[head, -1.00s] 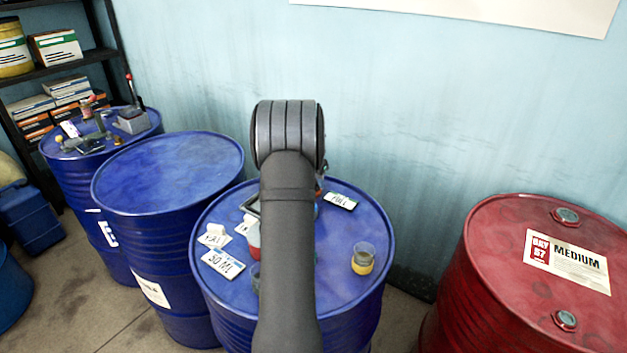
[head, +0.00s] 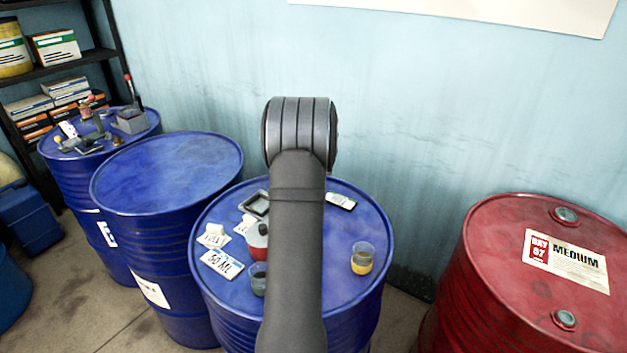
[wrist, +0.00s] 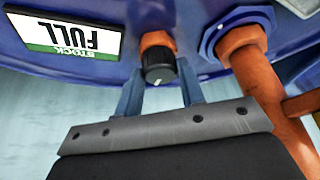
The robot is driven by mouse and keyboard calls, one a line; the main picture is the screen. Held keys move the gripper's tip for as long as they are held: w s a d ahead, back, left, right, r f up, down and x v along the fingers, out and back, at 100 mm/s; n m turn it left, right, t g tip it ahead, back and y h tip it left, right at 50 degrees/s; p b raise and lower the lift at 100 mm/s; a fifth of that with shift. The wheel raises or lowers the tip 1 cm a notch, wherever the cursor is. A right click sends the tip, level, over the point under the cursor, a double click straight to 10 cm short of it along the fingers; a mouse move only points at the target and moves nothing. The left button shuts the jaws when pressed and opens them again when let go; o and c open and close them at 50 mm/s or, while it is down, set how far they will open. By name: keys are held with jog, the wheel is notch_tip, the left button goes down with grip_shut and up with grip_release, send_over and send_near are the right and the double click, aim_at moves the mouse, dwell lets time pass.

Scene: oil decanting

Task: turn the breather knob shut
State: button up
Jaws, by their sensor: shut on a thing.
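The breather knob (wrist: 158,66) is black with a white mark on its face and sits on an orange stub in the wrist view. My gripper (wrist: 160,82) has its two blue-grey fingers on either side of the knob and is shut on it. The white mark points down toward the right in the picture. In the head view my own arm hides the knob and the fingers.
A FULL card (wrist: 65,28) lies left of the knob; an orange pipe (wrist: 255,75) with a blue nut stands close on the right. On the blue drum (head: 335,305) are a yellow-filled glass (head: 362,260), a red container (head: 256,245), and number cards (head: 222,263). A red drum (head: 480,270) stands right.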

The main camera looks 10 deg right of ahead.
dwell(0.4)
jog(key=o, duration=1)
jog(key=v, duration=1.7)
jog(key=shift+r, duration=0.25)
jog(key=x, duration=1.7)
jog(key=shift+f, duration=0.25)
